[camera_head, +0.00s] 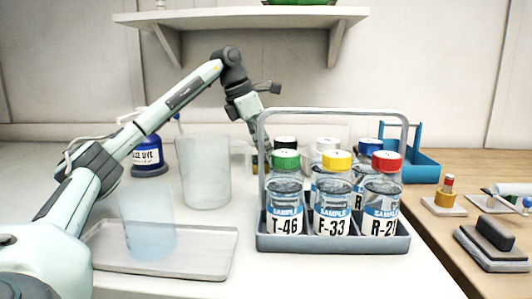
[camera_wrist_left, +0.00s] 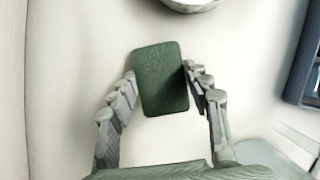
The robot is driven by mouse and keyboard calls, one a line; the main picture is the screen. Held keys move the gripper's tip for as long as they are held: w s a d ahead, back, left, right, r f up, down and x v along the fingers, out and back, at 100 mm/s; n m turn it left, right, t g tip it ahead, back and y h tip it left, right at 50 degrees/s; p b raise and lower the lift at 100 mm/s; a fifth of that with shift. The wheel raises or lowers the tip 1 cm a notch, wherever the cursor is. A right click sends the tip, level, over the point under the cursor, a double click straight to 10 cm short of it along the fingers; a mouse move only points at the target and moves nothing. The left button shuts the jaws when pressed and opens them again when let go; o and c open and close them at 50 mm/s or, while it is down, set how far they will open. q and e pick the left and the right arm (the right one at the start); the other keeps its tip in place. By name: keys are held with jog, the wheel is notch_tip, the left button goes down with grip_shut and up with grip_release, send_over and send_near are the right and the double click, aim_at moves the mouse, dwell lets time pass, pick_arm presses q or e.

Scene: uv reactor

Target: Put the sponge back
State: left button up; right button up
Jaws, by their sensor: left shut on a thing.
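A dark green sponge (camera_wrist_left: 160,75) sits between the fingers of my left gripper (camera_wrist_left: 162,88) in the left wrist view, and the gripper is shut on it. In the head view my left gripper (camera_head: 257,140) is behind the grey bottle carrier, near its handle. Only a small dark and yellowish bit shows below it there, so the sponge is mostly hidden. A blue caddy (camera_head: 415,163) stands behind the carrier on the right. My right gripper is not in view.
The grey carrier (camera_head: 335,243) holds several sample bottles with coloured caps. A grey tray (camera_head: 210,262) with a bluish cup (camera_head: 147,225), a clear beaker (camera_head: 205,172) and a dye bottle (camera_head: 149,155) are at left. A shelf (camera_head: 240,17) hangs above.

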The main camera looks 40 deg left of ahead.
pick_arm(q)
jog(key=shift+f, duration=0.15)
jog(key=o, duration=1.1)
jog(key=shift+r, duration=0.25)
jog(key=p+v, duration=0.2)
jog(key=v, duration=1)
jog(key=shift+a+f, duration=0.1)
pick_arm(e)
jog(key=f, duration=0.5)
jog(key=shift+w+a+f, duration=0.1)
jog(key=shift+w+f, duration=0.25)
